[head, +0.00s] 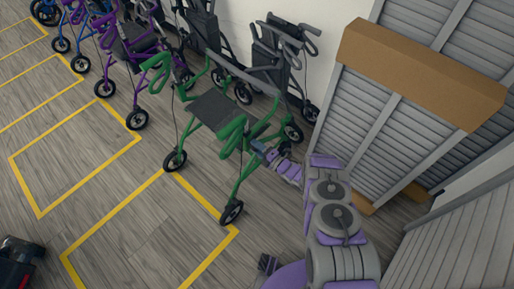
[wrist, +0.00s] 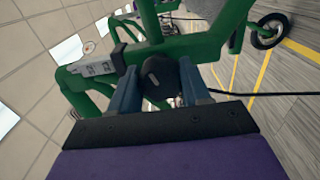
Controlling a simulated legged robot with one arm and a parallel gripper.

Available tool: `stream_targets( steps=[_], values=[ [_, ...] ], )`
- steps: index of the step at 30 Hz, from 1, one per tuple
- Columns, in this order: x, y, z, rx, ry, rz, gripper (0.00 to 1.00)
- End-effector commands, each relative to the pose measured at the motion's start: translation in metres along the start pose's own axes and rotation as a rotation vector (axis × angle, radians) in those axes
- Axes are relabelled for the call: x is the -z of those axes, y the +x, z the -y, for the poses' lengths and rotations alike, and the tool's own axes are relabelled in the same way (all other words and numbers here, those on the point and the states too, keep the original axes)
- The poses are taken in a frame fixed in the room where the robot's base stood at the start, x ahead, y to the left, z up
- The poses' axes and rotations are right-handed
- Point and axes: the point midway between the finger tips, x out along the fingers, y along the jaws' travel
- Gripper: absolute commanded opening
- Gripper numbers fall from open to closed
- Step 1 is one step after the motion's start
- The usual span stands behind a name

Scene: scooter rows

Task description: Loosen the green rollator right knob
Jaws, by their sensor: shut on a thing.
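The green rollator (head: 238,170) stands on the wood floor in the middle of the head view, with a dark seat and black wheels. Its green frame (wrist: 205,48) fills the upper part of the wrist view. The black round knob (wrist: 158,73) sits on that frame, between the two blue-grey fingers of my gripper (wrist: 156,85). The fingers are shut on the knob from both sides. In the head view my gripper (head: 262,150) reaches the rollator's right-hand side, and the knob is too small to make out there.
Grey and purple rollators (head: 128,45) stand in a row behind and to the left. Yellow lines (head: 75,180) mark floor bays. Slatted grey panels with a brown beam (head: 420,72) stand close on the right. The floor at front left is mostly clear.

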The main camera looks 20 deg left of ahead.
Motion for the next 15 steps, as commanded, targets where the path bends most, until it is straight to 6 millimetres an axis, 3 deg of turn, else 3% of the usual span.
stream_targets(
  steps=[15],
  values=[
    [0.0041, -0.0008, 0.0068, 0.009, -0.483, -0.008, 0.16]
  ],
)
